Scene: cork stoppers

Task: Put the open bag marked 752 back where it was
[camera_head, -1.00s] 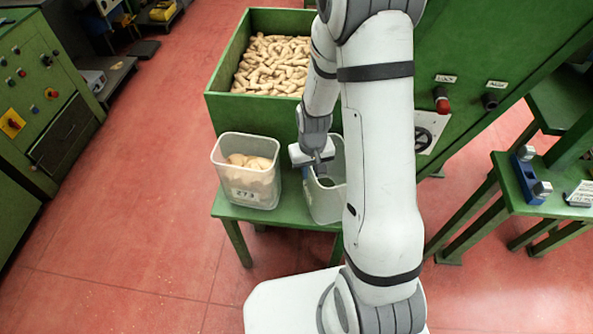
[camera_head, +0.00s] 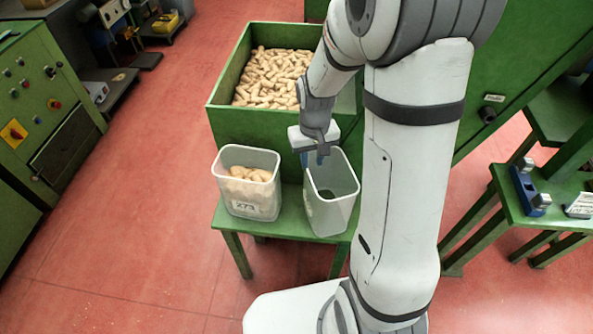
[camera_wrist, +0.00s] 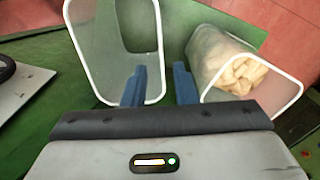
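No bag and no 752 mark can be made out. An empty-looking translucent bin (camera_head: 340,213) with an open top stands upright on a green bench, with a dark rounded patch inside; no label on it is readable. It also shows in the wrist view (camera_wrist: 93,45). Left of it stands a similar bin marked 273 (camera_head: 250,207), holding corks; it shows at right in the wrist view (camera_wrist: 205,62). My gripper (camera_head: 319,158) is just above the empty bin's rim. In the wrist view its blue fingers (camera_wrist: 160,86) are apart, on either side of that bin's near-side rim line, holding nothing visible.
A large green crate (camera_head: 235,127) full of corks stands behind the bins. The green bench (camera_head: 285,228) has little bare room around them. A green machine (camera_head: 480,110) is at right, behind my arm, with another green table (camera_head: 510,200) beside it. Red floor is open at left.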

